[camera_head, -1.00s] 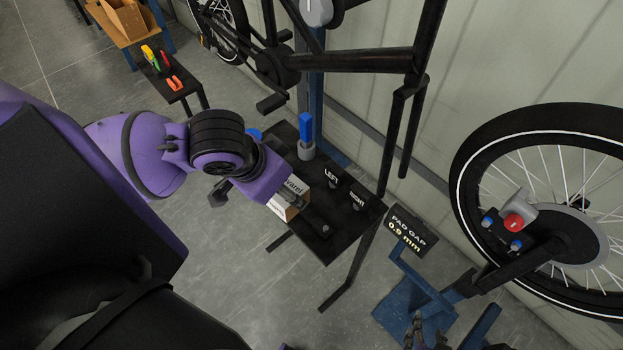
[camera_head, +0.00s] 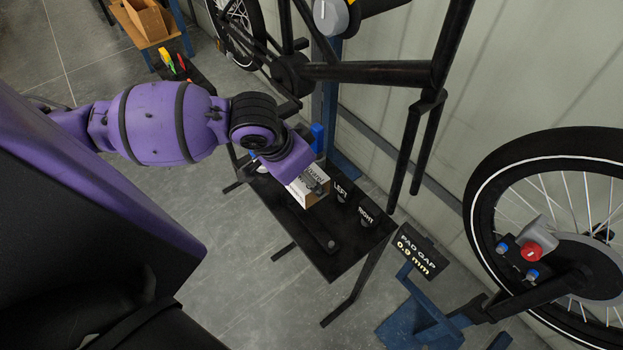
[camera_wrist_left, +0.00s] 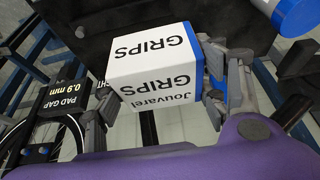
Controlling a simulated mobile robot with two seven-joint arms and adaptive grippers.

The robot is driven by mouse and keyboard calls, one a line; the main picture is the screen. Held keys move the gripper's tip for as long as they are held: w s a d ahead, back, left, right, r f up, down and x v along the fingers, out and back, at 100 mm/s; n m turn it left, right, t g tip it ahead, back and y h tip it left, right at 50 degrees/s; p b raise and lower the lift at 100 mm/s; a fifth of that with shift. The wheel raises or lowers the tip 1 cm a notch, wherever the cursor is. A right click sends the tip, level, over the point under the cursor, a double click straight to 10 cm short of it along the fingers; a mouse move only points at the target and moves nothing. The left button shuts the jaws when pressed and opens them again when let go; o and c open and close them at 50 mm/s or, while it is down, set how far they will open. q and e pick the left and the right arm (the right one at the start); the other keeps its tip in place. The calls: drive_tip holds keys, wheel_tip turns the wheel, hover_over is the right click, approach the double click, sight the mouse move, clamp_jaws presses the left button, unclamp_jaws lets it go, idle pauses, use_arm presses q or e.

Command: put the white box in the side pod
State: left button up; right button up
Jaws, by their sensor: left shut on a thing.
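The white box (camera_head: 307,194), printed "Jouvarel GRIPS" with a blue side, is in my left gripper (camera_head: 312,178) over the black bench. In the left wrist view the box (camera_wrist_left: 150,70) fills the space between the fingers of my left gripper (camera_wrist_left: 160,95), which are shut on its sides. The box seems to be held above the bench top, but its underside is hidden. I cannot make out a side pod in these views. My right gripper is not in view.
The black bench (camera_head: 305,248) carries LEFT (camera_head: 342,189) and RIGHT (camera_head: 366,216) labels and a blue upright object (camera_head: 317,138). A bike frame (camera_head: 370,74), a wheel (camera_head: 480,210) and a PAD GAP sign (camera_head: 417,254) stand nearby. A cardboard box (camera_head: 148,20) sits at the back left.

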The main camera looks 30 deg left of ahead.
use_arm(q)
drive_tip(key=w+f, duration=0.1)
drive_tip(key=f, duration=0.1)
drive_tip(key=w+a+f, duration=0.1)
drive_tip(key=w+f, duration=0.1)
drive_tip(key=w+a+f, duration=0.1)
drive_tip(key=w+f, duration=0.1)
drive_tip(key=shift+w+b, duration=0.15)
drive_tip(key=shift+b, duration=0.2)
drive_tip(key=shift+w+f, duration=0.1)
drive_tip(key=shift+f, duration=1.5)
drive_tip(key=shift+f, duration=0.1)
drive_tip(key=o, duration=1.2)
drive_tip(key=shift+f, duration=0.1)
drive_tip(key=o, duration=0.4)
drive_tip(key=shift+c, duration=0.2)
